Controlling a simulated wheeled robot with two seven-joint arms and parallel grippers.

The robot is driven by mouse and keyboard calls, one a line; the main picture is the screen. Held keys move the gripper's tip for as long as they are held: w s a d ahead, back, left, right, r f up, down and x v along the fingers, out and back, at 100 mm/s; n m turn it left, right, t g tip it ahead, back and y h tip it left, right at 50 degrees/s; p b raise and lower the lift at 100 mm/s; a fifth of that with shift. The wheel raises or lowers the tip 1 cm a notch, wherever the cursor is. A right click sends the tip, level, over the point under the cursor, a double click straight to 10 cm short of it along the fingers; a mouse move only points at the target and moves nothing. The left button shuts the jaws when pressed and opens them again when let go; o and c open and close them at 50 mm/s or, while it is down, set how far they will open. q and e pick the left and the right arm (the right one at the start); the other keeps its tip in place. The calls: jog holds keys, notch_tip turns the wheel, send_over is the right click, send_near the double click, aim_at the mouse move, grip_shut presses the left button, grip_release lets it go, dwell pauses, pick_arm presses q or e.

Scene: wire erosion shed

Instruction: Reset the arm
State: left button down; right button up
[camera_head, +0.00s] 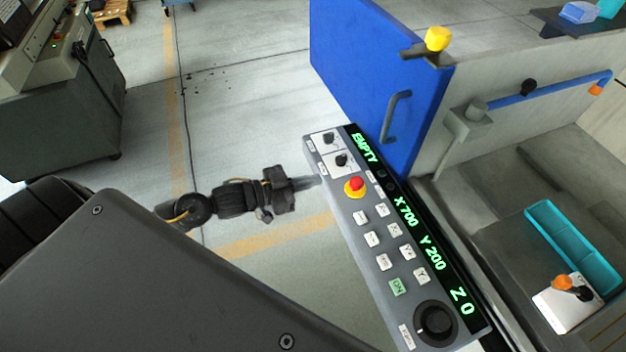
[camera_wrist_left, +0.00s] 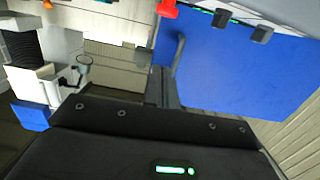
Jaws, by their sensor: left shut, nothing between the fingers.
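My left gripper (camera_head: 312,182) reaches in from the left with its dark fingers shut and empty. Its tips are just left of the control panel (camera_head: 335,200), near the panel's upper part; I cannot tell whether they touch it. In the left wrist view the shut fingers (camera_wrist_left: 162,88) point toward the blue door (camera_wrist_left: 240,75). The panel carries a red emergency stop (camera_head: 355,184) on a yellow base, two dark knobs, several white keys, one green key and a large black dial (camera_head: 435,320). Its green display reads EMPTY, X 700, Y 200, Z 0. My right gripper is not in view.
The blue door (camera_head: 365,70) with a grey handle (camera_head: 396,117) stands behind the panel. A teal tray (camera_head: 572,245) and a white block (camera_head: 565,308) lie at the right. A grey machine (camera_head: 60,120) stands at the far left. The floor between is open.

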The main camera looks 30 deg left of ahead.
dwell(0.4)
pick_arm(q)
jog(key=w+a+f+y, duration=0.1)
jog(key=a+f+y, duration=0.2)
jog(key=a+f, duration=0.4)
jog(key=w+a+f+y, duration=0.1)
jog(key=a+f+y, duration=0.3)
jog(key=f, duration=0.6)
jog(key=s+a+f+n+g+y, duration=0.1)
jog(key=s+a+f+g+y, duration=0.2)
jog(key=f, duration=0.6)
jog(key=s+a+f+n+g, duration=0.1)
jog(key=s+a+f+n, duration=0.1)
jog(key=s+a+f, duration=0.35)
jog(key=s+d+f+n+g+y, duration=0.1)
jog(key=s+d+f+g+y, duration=0.2)
jog(key=s+f, duration=1.25)
jog(key=s+d+f+g+h, duration=0.1)
jog(key=s+d+f+g, duration=0.1)
jog(key=s+d, duration=0.4)
jog(key=s+d+f+n+g+h, duration=0.1)
jog(key=s+d+f+g, duration=0.1)
jog(key=s+d, duration=0.4)
jog(key=s+f, duration=0.1)
jog(key=s, duration=0.3)
jog(key=shift+g, duration=0.4)
